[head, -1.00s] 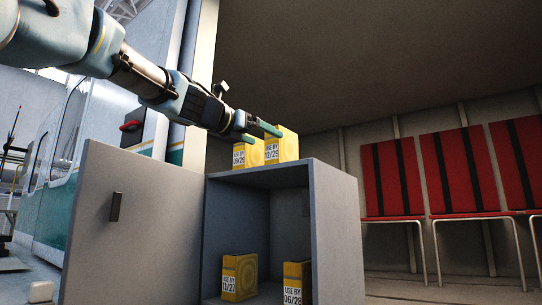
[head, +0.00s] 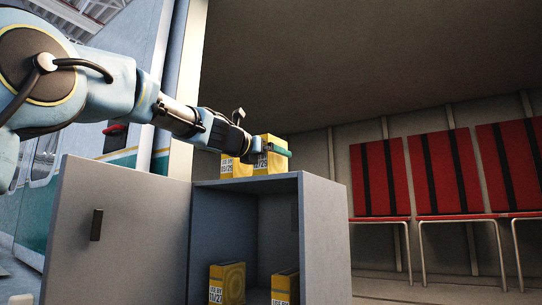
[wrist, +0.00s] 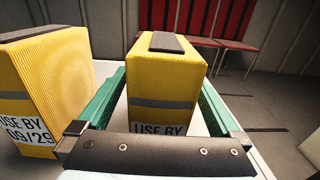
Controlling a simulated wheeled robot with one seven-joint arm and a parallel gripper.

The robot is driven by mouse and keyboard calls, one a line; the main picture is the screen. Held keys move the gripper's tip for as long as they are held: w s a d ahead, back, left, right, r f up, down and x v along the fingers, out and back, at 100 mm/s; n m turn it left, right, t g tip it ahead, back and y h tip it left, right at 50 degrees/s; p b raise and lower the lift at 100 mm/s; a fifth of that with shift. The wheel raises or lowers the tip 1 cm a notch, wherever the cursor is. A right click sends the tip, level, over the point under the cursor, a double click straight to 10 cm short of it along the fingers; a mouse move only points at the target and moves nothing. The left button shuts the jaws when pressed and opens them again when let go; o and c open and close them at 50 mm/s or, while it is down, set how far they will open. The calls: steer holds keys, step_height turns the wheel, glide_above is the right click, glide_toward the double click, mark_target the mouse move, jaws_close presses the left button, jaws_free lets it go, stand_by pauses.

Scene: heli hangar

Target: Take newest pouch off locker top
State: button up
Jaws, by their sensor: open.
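Two yellow pouches stand upright on the grey locker top (head: 285,178). The left pouch (head: 230,166) reads USE BY 09/29 and also shows in the wrist view (wrist: 45,85). The right pouch (head: 270,160) has a label that seems to end in 29; in the wrist view (wrist: 165,78) its date is hidden behind my gripper body. My gripper (wrist: 163,95) is open, with one green finger on each side of the right pouch. The left finger passes through the gap between the pouches. In the head view my gripper (head: 277,150) is at the right pouch's upper part.
Inside the open locker are two more yellow pouches, one reading 11/27 (head: 228,282) and one at the right (head: 285,288), cut off by the frame. The locker door (head: 120,230) is swung open to the left. Red seats (head: 445,175) line the back wall.

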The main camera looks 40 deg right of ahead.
jaws_close()
stand_by(0.8)
steer(key=shift+r, duration=0.1)
